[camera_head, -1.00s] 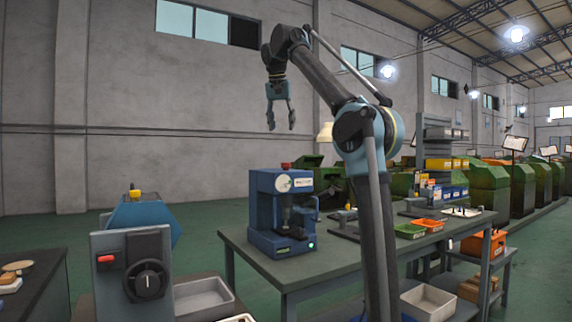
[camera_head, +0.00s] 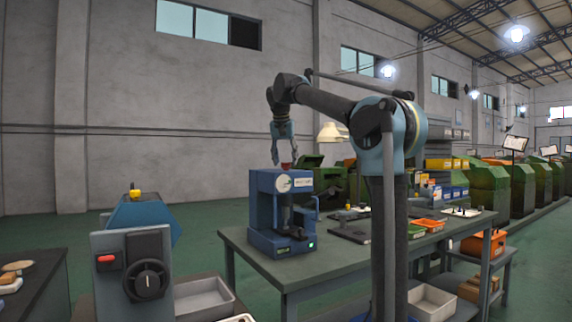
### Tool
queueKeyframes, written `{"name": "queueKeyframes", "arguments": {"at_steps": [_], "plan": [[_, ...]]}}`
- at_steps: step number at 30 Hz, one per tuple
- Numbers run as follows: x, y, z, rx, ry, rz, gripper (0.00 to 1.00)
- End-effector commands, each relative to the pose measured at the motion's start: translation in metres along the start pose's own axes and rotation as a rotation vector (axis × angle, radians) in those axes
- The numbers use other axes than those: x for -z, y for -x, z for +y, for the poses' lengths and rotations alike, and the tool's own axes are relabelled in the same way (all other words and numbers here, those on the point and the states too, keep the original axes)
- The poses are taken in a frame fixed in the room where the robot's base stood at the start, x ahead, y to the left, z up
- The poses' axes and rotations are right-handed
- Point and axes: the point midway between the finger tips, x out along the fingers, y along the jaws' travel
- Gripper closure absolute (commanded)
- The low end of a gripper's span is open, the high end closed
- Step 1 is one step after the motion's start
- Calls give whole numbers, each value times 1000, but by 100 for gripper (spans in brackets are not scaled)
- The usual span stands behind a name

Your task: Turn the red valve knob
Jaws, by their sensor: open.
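The red valve knob (camera_head: 286,166) is small and sits on top of the blue bench machine (camera_head: 266,212) on the workbench. My gripper (camera_head: 286,161) points straight down at the machine's top, with its fingers apart. In the picture the fingertips lie to either side of the knob, near its height. I cannot tell whether they touch it or how they line up in depth.
The green-topped workbench (camera_head: 330,262) also carries an orange tray (camera_head: 430,224) to the right. A grey machine with a black dial (camera_head: 146,280) and a red button stands at the front left. The wall behind my gripper is clear.

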Motion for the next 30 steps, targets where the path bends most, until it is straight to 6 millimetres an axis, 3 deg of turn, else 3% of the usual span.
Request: {"name": "queueKeyframes", "arguments": {"at_steps": [13, 19, 30], "plan": [[0, -10, 0, 0, -1, 0, 48], [0, -10, 0, 0, -1, 0, 91], [0, -10, 1, 11, 26, -1, 91]]}}
